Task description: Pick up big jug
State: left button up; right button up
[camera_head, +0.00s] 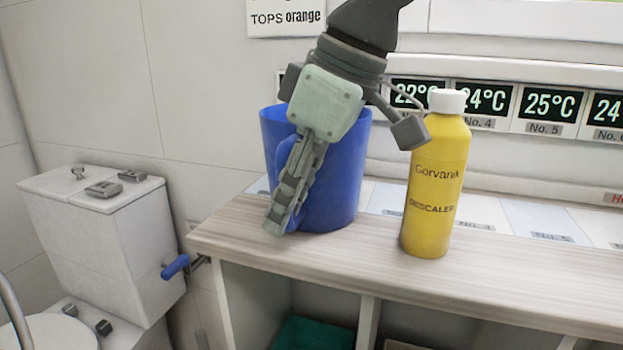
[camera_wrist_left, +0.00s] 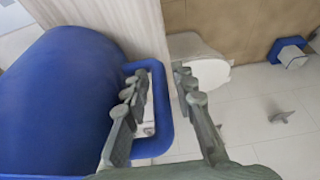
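The big blue jug (camera_head: 338,180) stands upright on the wooden counter, its handle (camera_head: 282,160) partly hidden behind my left gripper (camera_head: 279,218). The gripper points down at the jug's left front side. In the left wrist view the jug's body (camera_wrist_left: 55,105) fills the left, with its loop handle (camera_wrist_left: 163,112) beside it. My left gripper (camera_wrist_left: 161,74) is open there, one finger over the handle's opening and the other to the right of its outer bar. Whether either finger touches the handle cannot be told. My right gripper is not in view.
A yellow descaler bottle (camera_head: 436,180) with a white cap stands right of the jug on the counter (camera_head: 370,250). Temperature displays (camera_head: 550,103) line the wall behind. A toilet (camera_head: 105,240) is at the left, below the counter. The counter's right part is clear.

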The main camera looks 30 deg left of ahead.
pick_arm(q)
jog(key=shift+a+f, duration=0.25)
jog(key=shift+f, duration=0.25)
grip_shut()
jog(key=shift+r, duration=0.25)
